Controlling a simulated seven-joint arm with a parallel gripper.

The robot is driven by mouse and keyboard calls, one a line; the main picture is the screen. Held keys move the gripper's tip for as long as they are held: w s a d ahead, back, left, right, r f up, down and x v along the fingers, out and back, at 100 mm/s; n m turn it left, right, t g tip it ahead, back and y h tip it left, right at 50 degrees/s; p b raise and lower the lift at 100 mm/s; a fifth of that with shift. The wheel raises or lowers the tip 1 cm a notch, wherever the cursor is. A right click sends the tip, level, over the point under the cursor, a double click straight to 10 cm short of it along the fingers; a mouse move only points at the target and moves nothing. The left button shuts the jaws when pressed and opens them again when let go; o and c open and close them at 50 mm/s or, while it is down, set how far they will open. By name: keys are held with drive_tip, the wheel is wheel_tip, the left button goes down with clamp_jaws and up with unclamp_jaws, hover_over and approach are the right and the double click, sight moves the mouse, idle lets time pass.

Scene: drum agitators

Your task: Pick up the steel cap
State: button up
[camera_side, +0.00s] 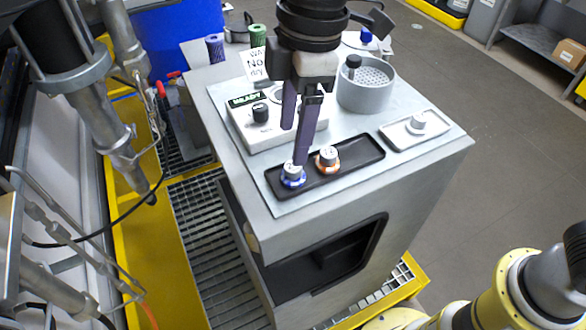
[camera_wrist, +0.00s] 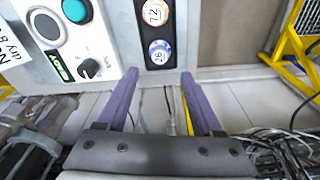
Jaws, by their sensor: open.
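A small silver cap with a blue ring (camera_side: 292,178) and another with an orange ring (camera_side: 327,160) stand in a black tray (camera_side: 362,153). Another small silver cap (camera_side: 417,122) sits on a white tray (camera_side: 399,139) at the right. I cannot tell from the pictures which is the steel cap. My gripper (camera_side: 296,146) is open and empty, its purple fingers pointing down near the blue-ringed cap. In the wrist view the blue-ringed cap (camera_wrist: 160,52) lies just beyond the fingertips (camera_wrist: 158,76), between their lines, with the orange-ringed cap (camera_wrist: 155,12) farther up.
A white control box (camera_side: 262,130) with a black knob and a green display stands behind the black tray. A round grey pot (camera_side: 367,95) with a perforated inside is at the back right. The grey bench (camera_side: 350,205) drops off at its front edge.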

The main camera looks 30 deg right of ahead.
sight(293, 172)
drive_tip(key=shift+f, duration=3.15)
clamp_jaws()
